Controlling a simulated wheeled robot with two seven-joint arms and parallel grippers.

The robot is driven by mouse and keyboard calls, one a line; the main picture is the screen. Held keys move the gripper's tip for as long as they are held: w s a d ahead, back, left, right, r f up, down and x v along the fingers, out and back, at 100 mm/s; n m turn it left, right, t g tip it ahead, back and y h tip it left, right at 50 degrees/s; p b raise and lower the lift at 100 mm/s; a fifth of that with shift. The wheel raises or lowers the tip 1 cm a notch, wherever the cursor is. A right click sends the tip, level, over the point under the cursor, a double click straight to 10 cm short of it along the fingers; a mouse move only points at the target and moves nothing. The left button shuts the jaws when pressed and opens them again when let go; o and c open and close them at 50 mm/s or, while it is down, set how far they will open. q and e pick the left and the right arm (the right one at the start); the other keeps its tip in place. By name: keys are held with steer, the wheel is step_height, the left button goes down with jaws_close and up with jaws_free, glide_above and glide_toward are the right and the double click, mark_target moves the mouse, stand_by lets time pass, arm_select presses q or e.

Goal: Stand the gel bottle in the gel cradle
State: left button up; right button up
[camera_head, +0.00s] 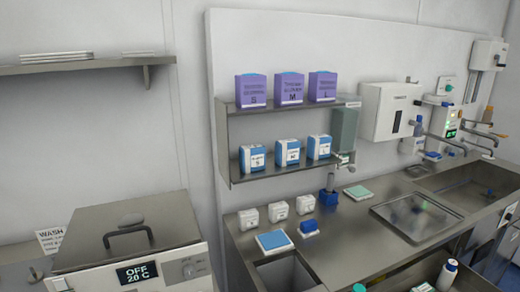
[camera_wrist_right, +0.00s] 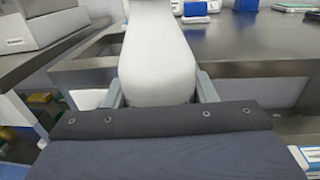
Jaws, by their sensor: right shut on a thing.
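A white bottle (camera_wrist_right: 157,60), which I take to be the gel bottle, stands between the fingers of my right gripper (camera_wrist_right: 160,92) in the right wrist view. The gripper is shut on it, and its top runs out of the picture. Neither gripper shows in the head view. No cradle is clearly marked. A blue holder (camera_head: 328,196) stands on the counter below the wall dispenser, and a smaller blue and white block (camera_head: 308,228) sits in front of it. I cannot tell whether either is the gel cradle.
The steel counter (camera_head: 350,235) carries small white boxes (camera_head: 277,211), a blue pad (camera_head: 273,241), a green pad (camera_head: 358,192) and a steel tray (camera_head: 415,217). A sink (camera_head: 465,180) lies at right. Another white bottle (camera_head: 447,275) stands at the bottom edge. Shelves (camera_head: 285,165) hang above.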

steer(key=s+a+f+m+t+h, duration=0.2)
steer(key=s+a+f+m+h, duration=0.1)
steer(key=h, duration=0.5)
steer(key=shift+s+f+m, duration=0.7)
steer(key=shift+s+m, duration=0.3)
steer(key=shift+m, duration=0.2)
steer(key=shift+s+a, duration=0.1)
steer(key=shift+s, duration=0.05)
